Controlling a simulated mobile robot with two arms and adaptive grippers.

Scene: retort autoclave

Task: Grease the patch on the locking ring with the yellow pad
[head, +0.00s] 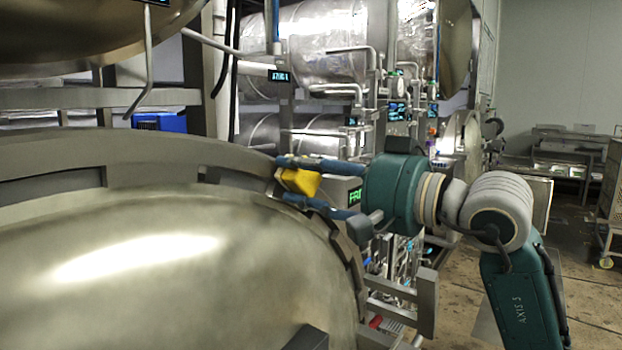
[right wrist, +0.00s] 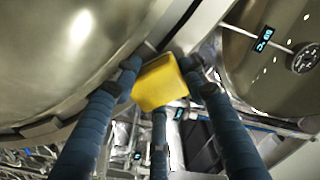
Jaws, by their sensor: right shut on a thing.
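The yellow pad (head: 300,181) is held between the blue fingers of my right gripper (head: 287,180), beside the right edge of the big domed door. In the right wrist view the pad (right wrist: 159,83) sits between the fingertips, close to the rim. The locking ring (head: 150,150) is the grey band curving around the dome. I cannot tell whether the pad touches the ring. I cannot make out the patch on the ring. My left gripper is not in view.
The domed door (head: 150,265) fills the lower left. Another vessel door (head: 80,30) hangs above it. Pipes, valves and small displays crowd the space behind my right gripper. Open floor (head: 465,300) and a rack (head: 570,150) lie to the right.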

